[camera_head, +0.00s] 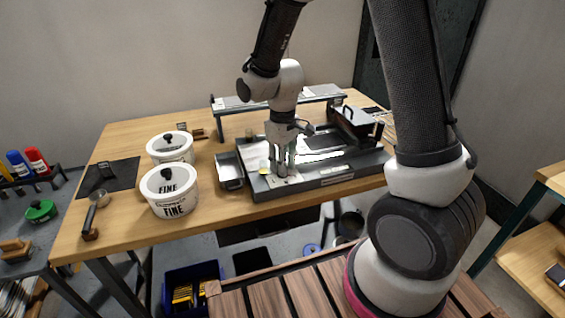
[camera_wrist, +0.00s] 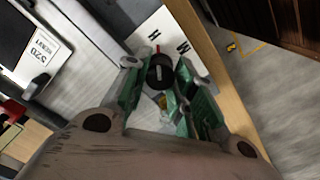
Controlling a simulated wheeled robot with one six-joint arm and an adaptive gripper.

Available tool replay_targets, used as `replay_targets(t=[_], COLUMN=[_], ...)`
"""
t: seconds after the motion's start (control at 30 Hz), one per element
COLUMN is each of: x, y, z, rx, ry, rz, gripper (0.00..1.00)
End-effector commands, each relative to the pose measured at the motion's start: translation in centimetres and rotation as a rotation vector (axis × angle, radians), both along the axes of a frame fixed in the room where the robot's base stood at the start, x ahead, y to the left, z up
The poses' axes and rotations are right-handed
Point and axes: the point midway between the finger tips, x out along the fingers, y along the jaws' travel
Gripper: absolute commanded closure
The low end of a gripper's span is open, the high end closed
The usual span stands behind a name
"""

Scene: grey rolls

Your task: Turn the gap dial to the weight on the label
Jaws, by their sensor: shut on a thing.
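The gap dial (camera_wrist: 160,66) is a small round black knob with a red mark, on a white plate (camera_wrist: 183,40) with black letters. In the wrist view it sits between the green-padded fingertips of my gripper (camera_wrist: 161,80), which is shut on it. In the head view my gripper (camera_head: 281,166) points down at the left front of the dark machine (camera_head: 335,178), and its fingers hide the dial there. A white label (camera_wrist: 38,62) with black print lies at the left of the wrist view; it is turned and seems to show 520.
Two white lidded tubs, one marked FINE (camera_head: 170,192), stand left on the wooden table (camera_head: 122,222). A small metal tray (camera_head: 229,170) adjoins the machine. A raised grey shelf (camera_head: 270,103) stands behind. The table's front edge is close to my gripper.

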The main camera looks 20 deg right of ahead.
Motion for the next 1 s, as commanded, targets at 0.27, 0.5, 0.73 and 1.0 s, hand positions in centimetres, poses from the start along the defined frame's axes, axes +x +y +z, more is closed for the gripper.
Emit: replay_targets(t=[0.27,0.5,0.73,1.0], x=[0.09,0.1,0.09,0.04], y=[0.01,0.02,0.01,0.01], z=[0.07,0.07,0.07,0.09], rx=[0.0,0.0,0.0,0.0], ry=[-0.002,-0.002,-0.002,-0.001], rz=[0.045,0.047,0.047,0.046], gripper=[0.98,0.98,0.63,0.63])
